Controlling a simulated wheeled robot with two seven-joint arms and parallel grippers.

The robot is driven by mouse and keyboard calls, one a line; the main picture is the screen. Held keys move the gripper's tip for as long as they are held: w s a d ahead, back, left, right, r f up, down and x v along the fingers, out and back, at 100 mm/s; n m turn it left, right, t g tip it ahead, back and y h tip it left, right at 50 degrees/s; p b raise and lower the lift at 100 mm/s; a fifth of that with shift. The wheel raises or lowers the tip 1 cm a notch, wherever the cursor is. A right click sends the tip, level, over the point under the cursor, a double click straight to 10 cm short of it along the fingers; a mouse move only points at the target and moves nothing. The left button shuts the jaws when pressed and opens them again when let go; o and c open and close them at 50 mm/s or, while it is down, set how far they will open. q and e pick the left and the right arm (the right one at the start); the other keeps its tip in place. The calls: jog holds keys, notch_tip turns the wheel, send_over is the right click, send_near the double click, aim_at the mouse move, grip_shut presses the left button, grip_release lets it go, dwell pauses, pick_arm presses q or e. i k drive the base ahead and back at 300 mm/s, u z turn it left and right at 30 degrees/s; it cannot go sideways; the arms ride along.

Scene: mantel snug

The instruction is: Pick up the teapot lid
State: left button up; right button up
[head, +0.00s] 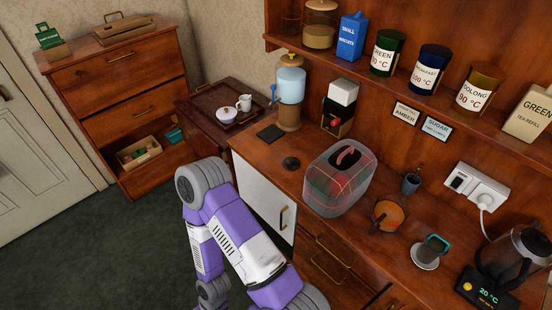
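A small dark round disc with a raised middle (291,163) lies on the wooden counter, left of the plaid cosy. It may be the teapot lid, but it is too small to tell for sure. A white round pot (227,116) sits on a dark tray on the low cabinet beside a white jug (244,103). One of my purple and white arms is folded in front of the counter. Neither gripper shows in the head view.
The counter around the disc is mostly clear.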

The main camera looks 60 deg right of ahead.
aim_at(291, 164)
jog(key=i, duration=1.1)
jog(key=z, duration=2.15)
